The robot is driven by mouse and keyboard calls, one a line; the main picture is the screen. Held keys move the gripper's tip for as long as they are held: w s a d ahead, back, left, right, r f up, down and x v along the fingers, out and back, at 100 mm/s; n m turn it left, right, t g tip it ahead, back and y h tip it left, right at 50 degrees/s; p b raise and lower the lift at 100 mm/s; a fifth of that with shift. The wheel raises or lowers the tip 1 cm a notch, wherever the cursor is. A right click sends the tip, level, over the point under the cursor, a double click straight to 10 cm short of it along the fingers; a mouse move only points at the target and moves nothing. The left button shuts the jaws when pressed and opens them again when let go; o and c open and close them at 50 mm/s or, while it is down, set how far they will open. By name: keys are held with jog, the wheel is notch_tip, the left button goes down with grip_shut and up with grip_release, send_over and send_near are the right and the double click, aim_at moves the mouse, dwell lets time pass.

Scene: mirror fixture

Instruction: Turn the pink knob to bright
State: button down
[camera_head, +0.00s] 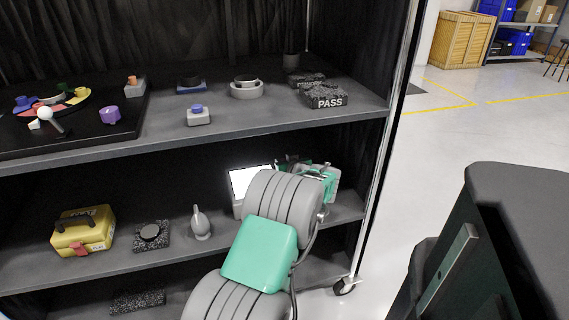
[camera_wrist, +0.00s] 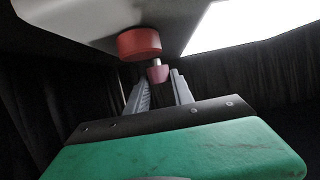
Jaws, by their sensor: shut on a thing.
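In the wrist view, the pink knob (camera_wrist: 158,74) is a small dull-pink piece below a larger red round part (camera_wrist: 139,43), under a grey body. My gripper (camera_wrist: 160,77) has one finger on each side of the knob and is shut on it. A bright white panel (camera_wrist: 240,24) glows beside it at the upper right. In the head view, the white lit panel (camera_head: 250,180) shows on the middle shelf. My green-and-grey gripper (camera_head: 322,178) is just right of it, mostly behind my arm; the knob is hidden there.
The upper shelf (camera_head: 340,118) above my arm holds a black PASS block (camera_head: 326,96) and several small parts. On the middle shelf are a yellow case (camera_head: 84,232), a dark round knob on a speckled base (camera_head: 151,235) and a grey bulb-shaped piece (camera_head: 200,222).

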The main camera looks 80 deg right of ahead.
jog(key=c, duration=1.1)
grip_release()
jog(key=p+v, duration=0.2)
jog(key=v, duration=0.5)
jog(key=shift+r, duration=0.1)
jog(key=shift+s+a, duration=0.2)
jog(key=shift+a, duration=0.15)
